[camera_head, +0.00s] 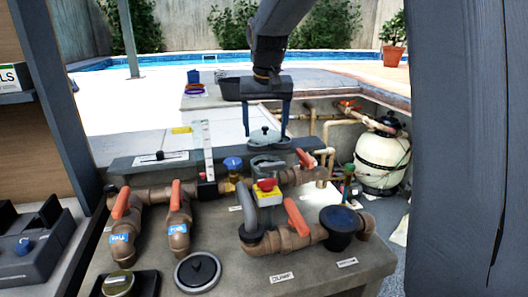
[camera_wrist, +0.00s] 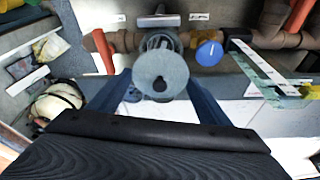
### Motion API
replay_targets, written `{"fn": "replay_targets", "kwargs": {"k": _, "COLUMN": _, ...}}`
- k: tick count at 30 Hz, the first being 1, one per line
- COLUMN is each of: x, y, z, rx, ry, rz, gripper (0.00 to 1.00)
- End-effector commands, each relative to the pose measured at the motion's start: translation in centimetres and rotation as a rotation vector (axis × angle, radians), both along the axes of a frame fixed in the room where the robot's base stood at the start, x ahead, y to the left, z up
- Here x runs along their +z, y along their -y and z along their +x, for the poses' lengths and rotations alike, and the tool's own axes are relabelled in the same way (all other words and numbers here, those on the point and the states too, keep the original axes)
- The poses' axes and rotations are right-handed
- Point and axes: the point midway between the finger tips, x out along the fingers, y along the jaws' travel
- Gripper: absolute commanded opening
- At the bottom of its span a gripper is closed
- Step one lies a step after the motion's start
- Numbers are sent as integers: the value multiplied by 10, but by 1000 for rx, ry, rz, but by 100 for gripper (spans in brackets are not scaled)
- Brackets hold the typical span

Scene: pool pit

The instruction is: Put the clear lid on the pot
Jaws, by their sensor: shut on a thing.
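The clear lid (camera_head: 265,136) is a round, pale see-through disc with a dark knob in its middle. My gripper (camera_head: 265,134) points down and is shut on the lid, with one blue finger at each side of its rim. In the wrist view the lid (camera_wrist: 158,70) lies between the two fingers (camera_wrist: 160,82). The pot (camera_head: 268,165) appears to be the grey, partly see-through vessel on the pipework just below the lid. The lid looks apart from it, but the exact gap is hard to tell. In the wrist view the lid hides most of the pot.
Red-handled valves (camera_head: 176,215) and brown pipes stand around the pot. A blue knob (camera_head: 233,164) is close on its left, and a red-and-yellow knob (camera_head: 267,186) is in front. A dark round cover (camera_head: 198,272) lies on the bench front. A cream tank (camera_head: 382,160) stands at right.

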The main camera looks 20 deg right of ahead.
Motion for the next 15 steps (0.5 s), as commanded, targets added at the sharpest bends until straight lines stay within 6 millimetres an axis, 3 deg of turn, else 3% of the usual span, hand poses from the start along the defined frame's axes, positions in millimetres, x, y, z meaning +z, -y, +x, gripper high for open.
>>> {"fn": "replay_targets", "kwargs": {"k": 3, "x": -20, "y": 2, "z": -1, "rx": -2, "ry": -3, "rz": -1, "gripper": 48}}
{"fn": "replay_targets", "kwargs": {"k": 15, "x": -60, "y": 3, "z": -1, "rx": -5, "ry": -4, "rz": -1, "gripper": 48}}
